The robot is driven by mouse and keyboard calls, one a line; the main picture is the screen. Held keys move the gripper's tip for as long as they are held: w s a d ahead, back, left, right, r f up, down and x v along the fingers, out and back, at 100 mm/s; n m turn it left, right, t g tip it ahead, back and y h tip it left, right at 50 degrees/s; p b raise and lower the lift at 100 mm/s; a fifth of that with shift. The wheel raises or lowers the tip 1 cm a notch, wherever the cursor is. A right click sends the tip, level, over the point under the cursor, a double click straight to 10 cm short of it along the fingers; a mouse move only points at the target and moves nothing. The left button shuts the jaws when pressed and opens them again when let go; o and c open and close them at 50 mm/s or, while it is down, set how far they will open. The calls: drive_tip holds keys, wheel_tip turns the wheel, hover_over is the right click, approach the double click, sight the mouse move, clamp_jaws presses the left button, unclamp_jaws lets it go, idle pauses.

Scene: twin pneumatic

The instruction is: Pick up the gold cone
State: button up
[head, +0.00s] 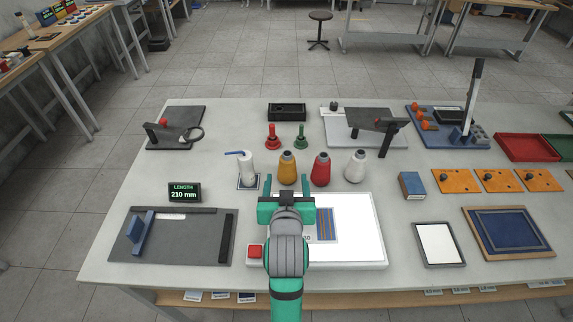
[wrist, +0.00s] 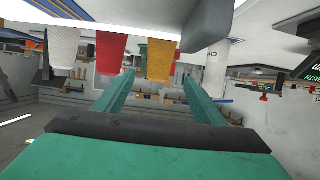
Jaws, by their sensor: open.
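The gold cone (head: 287,167) stands upright on the table, left of the red cone (head: 321,170) and the white cone (head: 355,166). My gripper (head: 286,183) is open and empty on the near side of the gold cone, its two fingers pointing towards it. In the wrist view, which looks upside down, the gold cone (wrist: 161,58) lies beyond and between the open fingertips (wrist: 157,84). The red cone (wrist: 110,52) and white cone (wrist: 63,47) are to its left there. I cannot tell the exact gap between fingertips and cone.
A white pump bottle (head: 246,165) stands close on the left of the gold cone. Red (head: 272,139) and green (head: 301,140) handled pieces stand behind. My arm is over a bright white panel (head: 355,230), with a red button (head: 255,251) at its left.

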sight(287, 169)
drive_tip(key=shift+x, duration=4.1)
drive_tip(key=c, duration=1.2)
